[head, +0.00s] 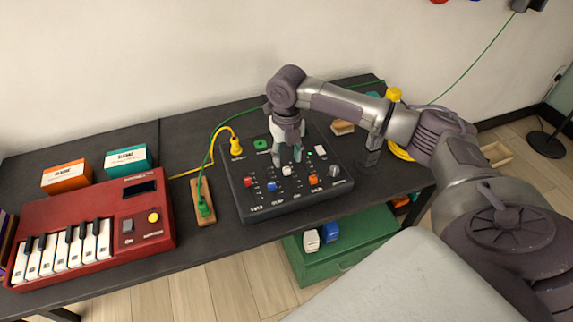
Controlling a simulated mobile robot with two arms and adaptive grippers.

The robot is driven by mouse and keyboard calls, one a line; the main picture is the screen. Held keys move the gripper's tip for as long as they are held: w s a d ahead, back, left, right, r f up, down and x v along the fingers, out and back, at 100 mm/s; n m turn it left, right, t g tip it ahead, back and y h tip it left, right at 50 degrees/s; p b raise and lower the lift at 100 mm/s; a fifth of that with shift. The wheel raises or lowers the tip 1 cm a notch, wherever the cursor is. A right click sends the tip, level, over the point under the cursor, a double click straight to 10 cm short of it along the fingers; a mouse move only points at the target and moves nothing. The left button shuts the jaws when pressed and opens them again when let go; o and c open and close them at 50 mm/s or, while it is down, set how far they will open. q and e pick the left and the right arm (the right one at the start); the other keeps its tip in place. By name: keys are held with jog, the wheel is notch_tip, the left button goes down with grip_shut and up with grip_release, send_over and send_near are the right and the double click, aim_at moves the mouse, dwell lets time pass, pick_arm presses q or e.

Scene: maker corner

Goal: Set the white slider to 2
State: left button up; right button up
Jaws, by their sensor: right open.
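The dark mixer panel (262,203) lies on the black table. Its white slider cap (286,170) sits in the row between a blue cap (272,187) and an orange cap (313,180), with a red cap (248,183) at the left. My right gripper (287,157) points down over the panel, open, with its fingers just behind the white slider in the picture. I cannot tell whether they touch it. The scale marks beside the slider are too small to read. My left gripper is not in the head view.
A red keyboard (120,220) stands at the left, with an orange box (66,177) and a teal box (128,159) behind it. A wooden strip with a green plug (204,208) lies left of the panel. A green cabinet (345,250) stands below the table's front edge.

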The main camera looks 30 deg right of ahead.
aim_at(287, 168)
notch_tip(287, 168, down, 4)
jog(key=shift+r, duration=0.25)
jog(key=shift+f, duration=0.35)
jog(key=shift+c, duration=0.4)
jog(key=c, duration=0.8)
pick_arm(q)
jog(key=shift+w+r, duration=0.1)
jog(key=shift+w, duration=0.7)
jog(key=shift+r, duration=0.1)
